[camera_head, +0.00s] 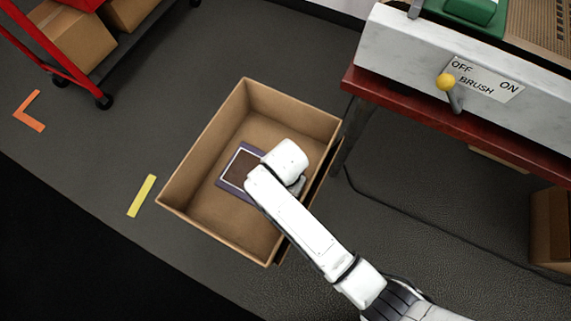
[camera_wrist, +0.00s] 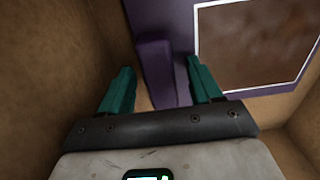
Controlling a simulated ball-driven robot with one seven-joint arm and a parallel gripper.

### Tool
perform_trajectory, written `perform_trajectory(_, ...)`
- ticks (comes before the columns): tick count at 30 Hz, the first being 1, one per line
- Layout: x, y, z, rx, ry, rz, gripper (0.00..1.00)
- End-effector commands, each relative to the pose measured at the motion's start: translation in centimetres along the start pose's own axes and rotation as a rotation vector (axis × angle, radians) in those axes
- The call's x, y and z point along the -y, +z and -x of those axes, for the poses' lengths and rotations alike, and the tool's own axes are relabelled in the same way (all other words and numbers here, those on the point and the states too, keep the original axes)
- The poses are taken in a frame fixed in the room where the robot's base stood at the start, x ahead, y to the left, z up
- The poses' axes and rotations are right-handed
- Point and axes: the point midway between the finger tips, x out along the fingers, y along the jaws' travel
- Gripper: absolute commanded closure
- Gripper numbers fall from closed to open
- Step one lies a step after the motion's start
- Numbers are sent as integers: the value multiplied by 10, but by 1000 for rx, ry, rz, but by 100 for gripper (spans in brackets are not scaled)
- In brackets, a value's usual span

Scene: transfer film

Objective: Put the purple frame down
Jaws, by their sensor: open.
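The purple frame (camera_head: 229,184) has a white inner border and a brown panel. It lies inside the open cardboard box (camera_head: 205,143), apparently on its floor, with its right part hidden under my arm in the head view. In the wrist view the purple frame (camera_wrist: 182,18) fills the upper right. A raised purple grip on it stands between the two teal fingers of my gripper (camera_wrist: 160,66). The fingers are apart, with a gap at least on the left side. Whether the right finger touches the grip I cannot tell. In the head view the fingers are hidden.
The box walls rise around my gripper on all sides. A grey machine (camera_head: 420,50) with a red ledge (camera_head: 400,88) stands to the right. A red cart (camera_head: 62,62) with boxes is at upper left. A yellow floor mark (camera_head: 142,196) lies left of the box on open floor.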

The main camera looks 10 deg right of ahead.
Motion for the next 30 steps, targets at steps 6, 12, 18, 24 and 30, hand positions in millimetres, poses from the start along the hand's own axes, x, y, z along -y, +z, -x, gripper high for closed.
perform_trajectory(6,1,0,37,-1,-3,-1,36)
perform_trajectory(12,1,-1,79,-1,-3,-1,36)
perform_trajectory(18,1,0,108,-1,-3,0,36)
perform_trajectory(24,1,0,118,0,-1,0,36)
perform_trajectory(30,0,0,119,0,0,0,36)
